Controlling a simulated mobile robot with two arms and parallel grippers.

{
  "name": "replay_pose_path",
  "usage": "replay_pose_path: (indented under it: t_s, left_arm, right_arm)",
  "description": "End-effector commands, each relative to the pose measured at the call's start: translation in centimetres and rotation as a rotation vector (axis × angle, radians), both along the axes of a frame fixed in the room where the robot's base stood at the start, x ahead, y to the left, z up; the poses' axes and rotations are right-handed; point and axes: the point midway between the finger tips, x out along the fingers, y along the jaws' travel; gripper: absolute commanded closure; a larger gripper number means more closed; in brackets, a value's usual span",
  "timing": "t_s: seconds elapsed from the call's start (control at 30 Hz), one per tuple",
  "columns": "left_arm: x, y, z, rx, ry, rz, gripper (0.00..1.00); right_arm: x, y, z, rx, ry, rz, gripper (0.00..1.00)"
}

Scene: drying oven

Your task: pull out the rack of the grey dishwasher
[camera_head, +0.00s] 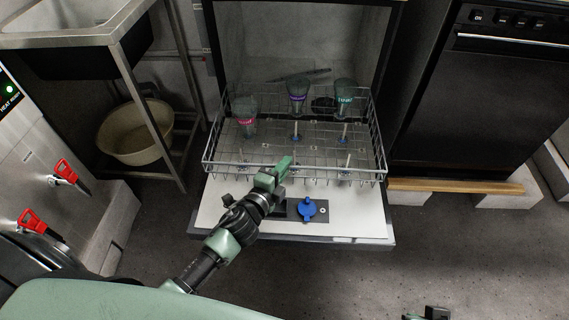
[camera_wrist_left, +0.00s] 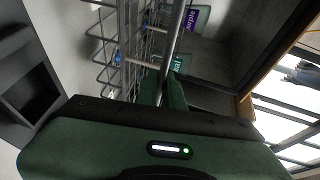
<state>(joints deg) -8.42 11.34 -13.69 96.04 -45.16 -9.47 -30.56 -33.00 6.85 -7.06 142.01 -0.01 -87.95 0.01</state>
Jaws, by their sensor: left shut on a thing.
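The dishwasher's wire rack (camera_head: 320,169) stands partly out of the tub, above the lowered white inner door (camera_head: 360,219). My left gripper (camera_head: 283,167) is shut on the rack's front rail, near the middle of its width. In the left wrist view, the rail (camera_wrist_left: 174,42) runs between the fingers of my left gripper (camera_wrist_left: 164,90). Labelled flasks stand upside down in the rack: one with a red label (camera_head: 247,117), one purple (camera_head: 297,94), one green (camera_head: 345,99). A small dark part that appears to be my right gripper (camera_head: 430,314) shows at the bottom edge; its jaws cannot be made out.
A blue cap (camera_head: 307,208) sits on the open door. A metal sink stand (camera_head: 75,35) with a beige basin (camera_head: 136,132) below is at left. A black oven (camera_head: 480,95) on blocks stands at right. The floor (camera_head: 460,235) in front is clear.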

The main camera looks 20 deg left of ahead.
Motion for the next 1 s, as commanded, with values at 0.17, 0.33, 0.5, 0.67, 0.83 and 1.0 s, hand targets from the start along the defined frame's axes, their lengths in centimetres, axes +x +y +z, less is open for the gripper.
replay_pose_path:
  t_s: [0.17, 0.33, 0.5, 0.67, 0.83, 1.0]
  left_arm:
    - [0.0, 0.0, -0.1, 0.000, 0.001, 0.000, 1.00]
    - [0.0, 0.0, 0.0, 0.000, 0.001, 0.000, 0.71]
    - [0.0, 0.0, 0.0, 0.000, 0.000, 0.000, 0.71]
    - [-0.5, 0.1, 0.1, -0.001, 0.001, 0.000, 0.71]
    - [-3.1, 0.4, 0.5, -0.002, 0.004, 0.000, 0.71]
    - [-5.9, 0.7, 1.0, -0.001, 0.003, 0.001, 0.71]
  right_arm:
    - [0.0, 0.0, 0.0, 0.000, 0.000, 0.000, 1.00]
    - [0.0, 0.0, 0.0, 0.000, 0.000, 0.000, 1.00]
    - [0.0, 0.0, 0.0, 0.000, -0.001, 0.000, 1.00]
    - [0.0, 0.0, 0.1, 0.000, 0.002, 0.000, 1.00]
    - [-1.0, -0.3, 0.3, -0.008, 0.046, -0.003, 1.00]
    - [-1.3, -0.3, 0.5, -0.010, 0.053, -0.004, 1.00]
